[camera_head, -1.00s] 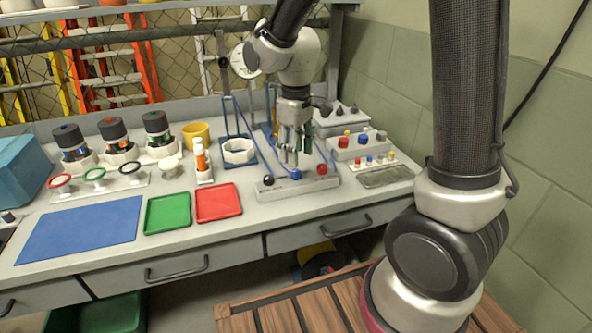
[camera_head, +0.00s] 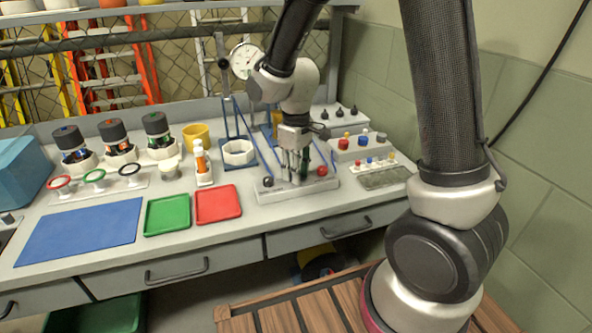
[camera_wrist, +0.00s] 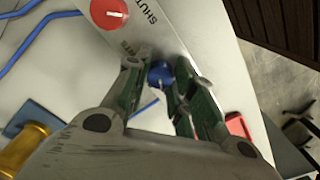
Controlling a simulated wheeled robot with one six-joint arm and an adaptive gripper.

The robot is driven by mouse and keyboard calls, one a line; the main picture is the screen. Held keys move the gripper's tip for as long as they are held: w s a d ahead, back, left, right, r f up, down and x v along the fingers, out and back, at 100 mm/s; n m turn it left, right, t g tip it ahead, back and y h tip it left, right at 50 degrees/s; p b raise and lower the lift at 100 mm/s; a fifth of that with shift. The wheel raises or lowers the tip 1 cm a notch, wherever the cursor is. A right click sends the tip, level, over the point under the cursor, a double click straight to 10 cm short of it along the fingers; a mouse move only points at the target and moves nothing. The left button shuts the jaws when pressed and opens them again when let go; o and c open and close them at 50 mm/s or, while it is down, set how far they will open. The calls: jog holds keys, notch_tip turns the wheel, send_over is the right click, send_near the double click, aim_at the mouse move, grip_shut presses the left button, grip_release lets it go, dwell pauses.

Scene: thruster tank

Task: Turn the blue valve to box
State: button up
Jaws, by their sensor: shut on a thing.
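The blue valve (camera_wrist: 160,73) is a small round knob on a light grey panel (camera_wrist: 205,45), between my fingertips in the wrist view. My gripper (camera_wrist: 159,76) is shut on it, with a dark green finger on each side. In the head view my gripper (camera_head: 296,176) points down at the middle of the panel (camera_head: 275,194), and its fingers hide the blue valve. Lettering reading "SHUT" is printed on the panel near the valve. Other lettering is partly covered by my finger.
A red knob (camera_head: 322,171) sits to the right on the panel, and a black knob (camera_head: 268,182) to the left. Blue pipes (camera_wrist: 38,42) run behind. Racks of small knobbed parts (camera_head: 362,145) stand at right. Red (camera_head: 218,204) and green (camera_head: 167,215) trays lie at left.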

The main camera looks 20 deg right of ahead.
dwell(0.3)
jog(key=m, duration=0.5)
jog(key=shift+m, duration=0.4)
jog(key=m, duration=0.5)
jog(key=shift+m, duration=0.4)
jog(key=o, duration=1.1)
jog(key=shift+c, duration=0.2)
